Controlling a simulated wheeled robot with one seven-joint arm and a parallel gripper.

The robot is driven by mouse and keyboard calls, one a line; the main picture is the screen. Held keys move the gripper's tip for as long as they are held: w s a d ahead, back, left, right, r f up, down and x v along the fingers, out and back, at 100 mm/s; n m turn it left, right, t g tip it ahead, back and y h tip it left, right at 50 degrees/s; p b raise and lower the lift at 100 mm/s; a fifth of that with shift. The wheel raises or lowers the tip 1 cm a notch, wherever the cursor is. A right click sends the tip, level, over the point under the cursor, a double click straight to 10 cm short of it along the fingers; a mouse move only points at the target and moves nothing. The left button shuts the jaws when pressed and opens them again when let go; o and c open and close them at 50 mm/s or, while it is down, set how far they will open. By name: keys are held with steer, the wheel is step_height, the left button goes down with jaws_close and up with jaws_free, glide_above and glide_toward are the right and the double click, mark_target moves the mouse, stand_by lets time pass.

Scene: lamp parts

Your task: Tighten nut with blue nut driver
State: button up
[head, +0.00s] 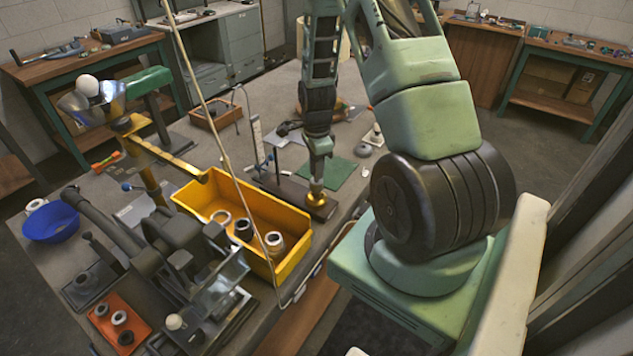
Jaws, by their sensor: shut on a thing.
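My gripper (319,148) points down over the workbench and is shut on a tool whose handle is mostly hidden by the jaws. No blue shows clearly between the jaws, but it appears to be the nut driver. Its narrow grey shaft (317,170) runs down to a gold fitting (316,192). The fitting stands upright on the right end of a dark bar-shaped base (283,188). The shaft's tip seems to meet the top of the fitting. I cannot make out the nut there.
A yellow bin (185,204) with several rings stands left of the base. A green mat (345,172) lies just behind the fitting. A brass-armed lamp (165,155), a blue bowl (51,222) and an orange tray (119,322) are further left. A pale cord (212,140) crosses the view.

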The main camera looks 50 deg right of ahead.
steer(key=n, duration=0.9)
steer(key=n+p, duration=0.1)
steer(key=n, duration=0.2)
steer(key=shift+n, duration=0.4)
steer(key=n+p, duration=0.1)
steer(key=n, duration=0.3)
steer(key=shift+r, duration=0.1)
steer(key=n+p, duration=0.1)
steer(key=n, duration=0.4)
steer(key=shift+n+p, duration=0.45)
steer(key=shift+n, duration=0.65)
steer(key=shift+n+p, duration=0.5)
steer(key=shift+n, duration=0.7)
steer(key=n+p, duration=0.1)
steer(key=n, duration=0.2)
steer(key=shift+n, duration=0.3)
steer(key=n+p, duration=0.2)
steer(key=n, duration=0.1)
steer(key=shift+n, duration=0.4)
steer(key=shift+n+p, duration=0.4)
steer(key=shift+n, duration=0.7)
steer(key=shift+f+b, duration=0.65)
steer(key=shift+f, duration=0.7)
